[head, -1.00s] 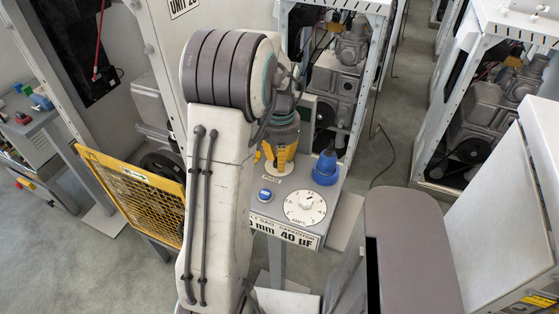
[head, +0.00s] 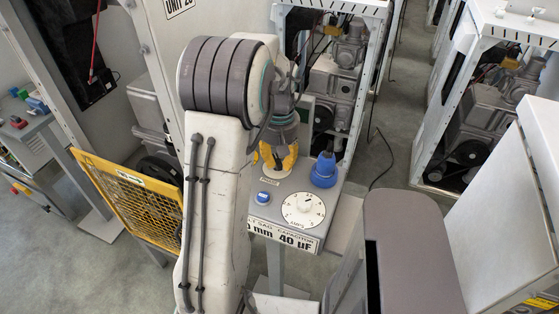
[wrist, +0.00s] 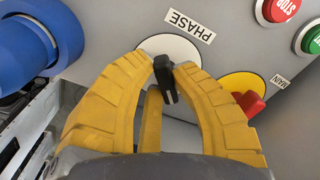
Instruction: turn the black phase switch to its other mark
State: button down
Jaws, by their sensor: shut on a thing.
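The black phase switch (wrist: 166,82) sits on a round white plate (wrist: 183,47) on the grey panel, beside the upside-down PHASE label (wrist: 190,26) in the wrist view. The switch handle points down and slightly right in this view. Its marks cannot be made out. In the head view my gripper (head: 278,160) is low over the back of the control box (head: 280,213), and the switch is hidden by the fingers.
In the wrist view a red MAIN switch (wrist: 249,103) on a yellow disc is close right of my fingers. Red STOP (wrist: 279,9) and green (wrist: 313,40) buttons are at upper right. A blue socket (head: 324,170) and a white dial (head: 303,209) are on the box. A yellow mesh guard (head: 132,203) stands left.

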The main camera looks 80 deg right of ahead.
jog(key=shift+n, duration=0.4)
jog(key=c, duration=1)
grip_release()
jog(key=shift+c, duration=0.2)
jog(key=shift+r, duration=0.1)
notch_tip(320, 180, up, 12)
dwell(0.6)
